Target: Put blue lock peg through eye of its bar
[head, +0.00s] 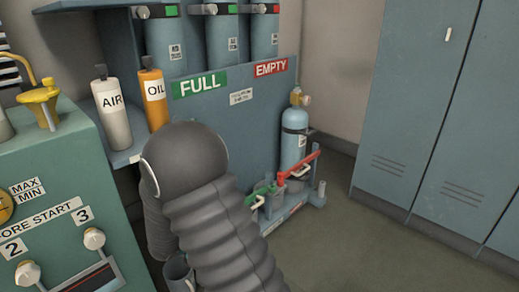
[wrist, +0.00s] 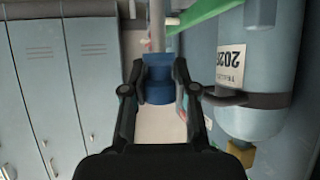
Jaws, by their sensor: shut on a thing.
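In the wrist view my gripper (wrist: 160,72) is shut on a blue lock peg (wrist: 157,88), with one finger on each side of its blue body. A pale grey shaft (wrist: 157,38) shows beyond the blue body, in line with it. A green bar (wrist: 203,14) crosses at the upper right, close to the shaft. I cannot tell whether the shaft is in an eye. In the head view a green bar (head: 261,193) and a red bar (head: 299,165) show low on the rack. My gripper and the peg are hidden behind my dark arm there.
A blue-grey cylinder (wrist: 250,70) stands close right of my gripper in the wrist view. The rack (head: 249,128) holds several cylinders. A green console (head: 62,190) stands at left, lockers (head: 420,110) at right. The floor (head: 345,245) before the lockers is clear.

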